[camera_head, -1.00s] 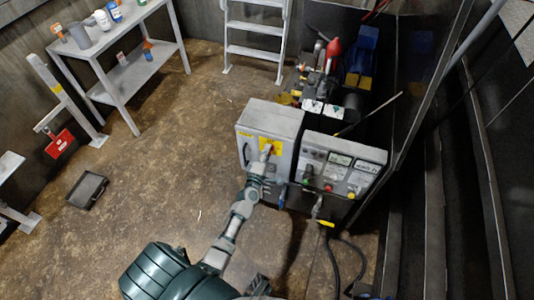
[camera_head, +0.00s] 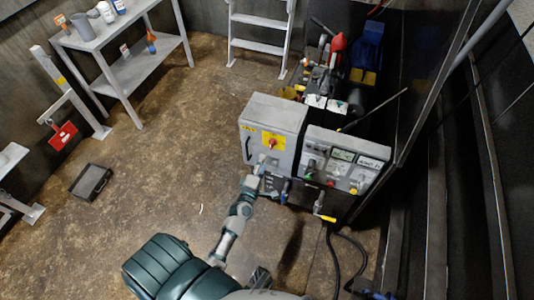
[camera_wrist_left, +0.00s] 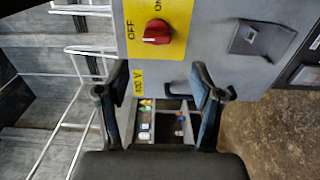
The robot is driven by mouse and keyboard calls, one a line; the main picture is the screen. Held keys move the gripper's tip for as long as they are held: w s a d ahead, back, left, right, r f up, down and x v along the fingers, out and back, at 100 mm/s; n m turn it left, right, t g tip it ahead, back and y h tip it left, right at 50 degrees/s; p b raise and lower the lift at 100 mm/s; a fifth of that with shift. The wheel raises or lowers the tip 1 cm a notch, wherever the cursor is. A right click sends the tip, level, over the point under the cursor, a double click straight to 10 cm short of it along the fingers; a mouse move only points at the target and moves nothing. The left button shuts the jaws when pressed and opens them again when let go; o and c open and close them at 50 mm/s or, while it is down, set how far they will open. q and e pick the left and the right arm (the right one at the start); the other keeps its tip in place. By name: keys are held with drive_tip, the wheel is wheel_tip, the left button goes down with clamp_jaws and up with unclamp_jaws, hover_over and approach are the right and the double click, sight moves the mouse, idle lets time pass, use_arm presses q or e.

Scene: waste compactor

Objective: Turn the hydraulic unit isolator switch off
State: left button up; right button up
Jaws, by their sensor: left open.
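The isolator switch is a red rotary knob (camera_head: 272,146) on a yellow plate, on the front of a grey cabinet (camera_head: 273,113). In the left wrist view the knob (camera_wrist_left: 157,31) sits at the top, beside printed OFF and ON labels. Its handle lies roughly sideways there, with one end toward the OFF label. My left gripper (camera_head: 263,168) is just below the switch in the head view, apart from it. In the wrist view my left gripper (camera_wrist_left: 158,70) has its two fingers spread with nothing between them. My right gripper is not seen.
A control panel (camera_head: 343,160) with buttons and gauges adjoins the cabinet on the right. A black handle (camera_head: 248,148) is on the cabinet's left. Cables hang below the panel. A shelf table (camera_head: 137,72) and ladder stand farther back. The floor to the left is mostly open.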

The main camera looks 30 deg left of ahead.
use_arm(q)
drive_tip(key=shift+v, duration=1.8)
